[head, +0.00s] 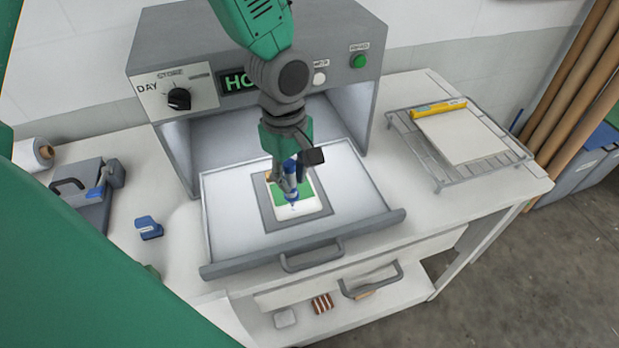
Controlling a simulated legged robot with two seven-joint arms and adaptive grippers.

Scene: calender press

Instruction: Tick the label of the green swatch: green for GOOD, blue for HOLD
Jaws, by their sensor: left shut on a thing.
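The green swatch (308,189) lies on a white card with a pale label strip (312,208) along its front edge. The card rests on a grey mat (272,216) in the pulled-out press drawer (235,225). My left gripper (290,188) is above the card, pointing down, shut on a blue pen (291,196). The pen tip is at or just over the label; I cannot tell whether it touches. A small blue mark seems to show there. The gripper hides part of the swatch. My right gripper is not in view.
The press (165,50) has a black knob (179,99) and a green button (358,61). A wire rack (505,158) with a white board and yellow item stands right. A blue tool (149,228) and a grey device (90,205) sit left. Below is an open shelf.

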